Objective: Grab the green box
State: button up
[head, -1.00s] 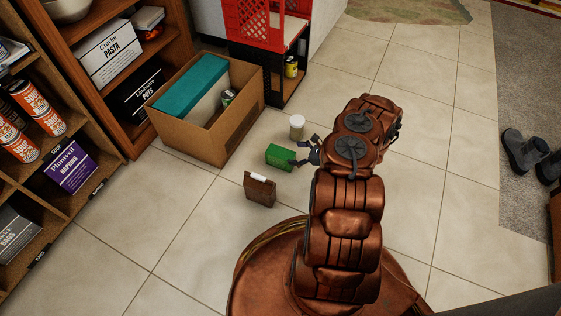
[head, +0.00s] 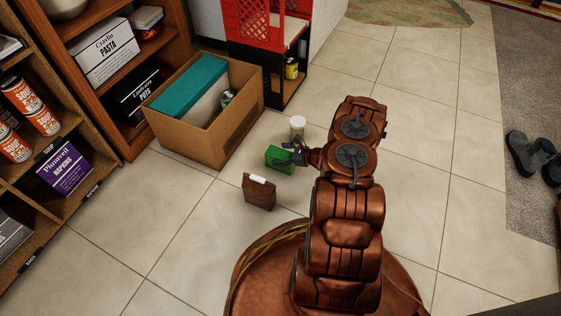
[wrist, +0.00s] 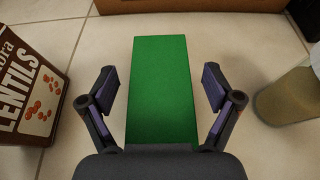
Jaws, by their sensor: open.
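The green box (head: 281,158) lies on the tiled floor in the head view, between the cardboard box and my arm. In the wrist view the green box (wrist: 160,85) fills the middle, with its lower end hidden behind the gripper body. My gripper (wrist: 162,88) is open, with one finger on each side of the green box and a visible gap on both sides. In the head view my gripper (head: 292,153) is at the right end of the green box and covers part of it.
A brown lentils box (wrist: 28,80) stands left of the green box, and a jar with a pale lid (wrist: 290,95) stands to the right. A cardboard box (head: 205,140) sits behind them. Shelves (head: 95,95) line the left. Open floor (head: 440,150) lies right of my arm.

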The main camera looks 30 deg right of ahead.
jog(key=c, duration=1.4)
